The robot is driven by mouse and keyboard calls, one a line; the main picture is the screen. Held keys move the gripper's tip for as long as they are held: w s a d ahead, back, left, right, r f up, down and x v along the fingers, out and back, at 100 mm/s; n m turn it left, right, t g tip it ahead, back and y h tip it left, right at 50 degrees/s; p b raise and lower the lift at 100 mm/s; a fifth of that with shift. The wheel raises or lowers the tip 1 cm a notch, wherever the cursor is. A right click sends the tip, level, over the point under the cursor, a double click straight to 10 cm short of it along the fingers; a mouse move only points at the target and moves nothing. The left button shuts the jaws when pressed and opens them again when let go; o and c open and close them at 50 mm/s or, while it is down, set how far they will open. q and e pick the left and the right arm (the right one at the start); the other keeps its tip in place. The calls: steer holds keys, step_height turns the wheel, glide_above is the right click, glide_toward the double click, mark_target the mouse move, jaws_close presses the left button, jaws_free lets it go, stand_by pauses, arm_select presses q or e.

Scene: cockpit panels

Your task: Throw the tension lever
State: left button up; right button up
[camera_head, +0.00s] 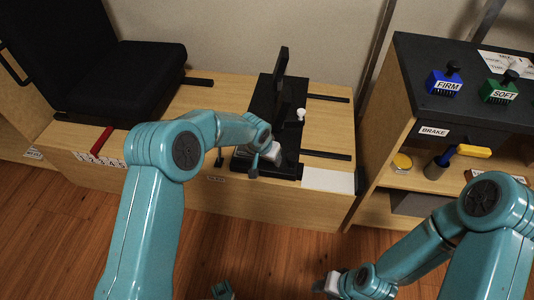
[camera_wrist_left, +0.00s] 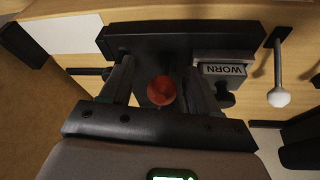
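A red round knob (camera_wrist_left: 161,90) sits between the fingers of my left gripper in the left wrist view, with gaps visible on both sides. I cannot tell whether it is the tension lever's knob. My left gripper (camera_wrist_left: 160,78) is open; in the head view it (camera_head: 264,158) is at the front of the black device (camera_head: 262,100), partly hiding it. A lever with a white ball end (camera_wrist_left: 279,98) stands in a dark slot at the right of the wrist view. My right gripper (camera_head: 328,283) is low over the floor, its fingers unclear.
A block labelled WORN (camera_wrist_left: 225,70) sits beside the gripper. A white knob (camera_head: 300,114) is on the device's right side. A black seat (camera_head: 122,75) stands at left. The right shelf holds blue FIRM (camera_head: 444,84) and green SOFT (camera_head: 500,92) blocks.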

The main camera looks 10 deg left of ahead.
arm_select(q)
steer(key=shift+a+r, duration=0.1)
steer(key=shift+r, duration=0.25)
steer(key=shift+r, duration=0.3)
steer(key=p+v, duration=0.4)
steer(key=v, duration=1.1)
steer(key=shift+s+r, duration=0.15)
